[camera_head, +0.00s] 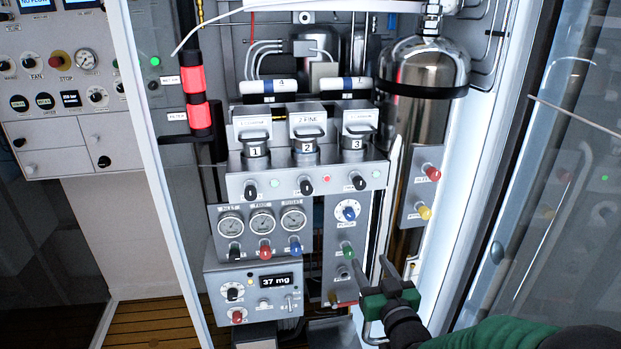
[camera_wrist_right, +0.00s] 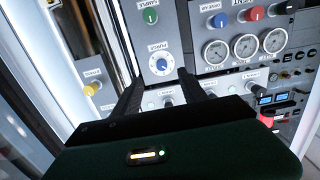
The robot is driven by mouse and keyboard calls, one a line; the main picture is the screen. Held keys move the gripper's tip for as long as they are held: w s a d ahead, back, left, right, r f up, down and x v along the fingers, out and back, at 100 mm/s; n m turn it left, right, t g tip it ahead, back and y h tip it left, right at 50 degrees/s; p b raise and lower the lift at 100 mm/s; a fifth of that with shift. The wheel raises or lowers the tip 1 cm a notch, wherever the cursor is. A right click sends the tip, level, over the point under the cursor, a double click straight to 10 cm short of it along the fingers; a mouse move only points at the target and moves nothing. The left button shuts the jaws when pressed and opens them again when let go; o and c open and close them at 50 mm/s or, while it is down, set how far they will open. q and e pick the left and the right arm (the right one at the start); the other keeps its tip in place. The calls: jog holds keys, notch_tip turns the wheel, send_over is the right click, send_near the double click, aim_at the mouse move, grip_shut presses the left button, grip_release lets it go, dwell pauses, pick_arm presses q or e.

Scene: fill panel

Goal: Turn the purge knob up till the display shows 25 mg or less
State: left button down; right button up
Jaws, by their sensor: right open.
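The purge knob (camera_head: 347,211) is a blue knob on a white round dial, right of the gauges in the head view. In the right wrist view the purge knob (camera_wrist_right: 162,65) sits just beyond my fingertips, under a PURGE label. The display (camera_head: 277,281) at the lower left of the panel reads 37 mg. My right gripper (camera_head: 371,265) is open and empty, below the purge knob and close to the green knob in the head view. In the wrist view its two fingers (camera_wrist_right: 160,77) are spread, apart from the knob. My left gripper is out of view.
A green sample knob (camera_head: 347,251) is below the purge knob. Three gauges (camera_head: 262,222) sit to its left. A steel cylinder (camera_head: 415,120) and red and yellow knobs stand on the right. A white cabinet frame edge (camera_head: 470,215) runs close by my right arm.

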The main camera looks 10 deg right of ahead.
jog(key=s+a+f+g+p, duration=0.1)
jog(key=s+f+g+p, duration=0.3)
jog(key=s+g, duration=0.3)
jog(key=s+a+f+g+p, duration=0.1)
jog(key=s+f+g+p, duration=0.2)
jog(key=s, duration=1.4)
notch_tip(320, 180, down, 2)
jog(key=g, duration=0.4)
jog(key=shift+s+a+g+h+p, duration=0.25)
jog(key=shift+g+h+p, duration=0.05)
jog(key=shift+p, duration=0.1)
dwell(0.6)
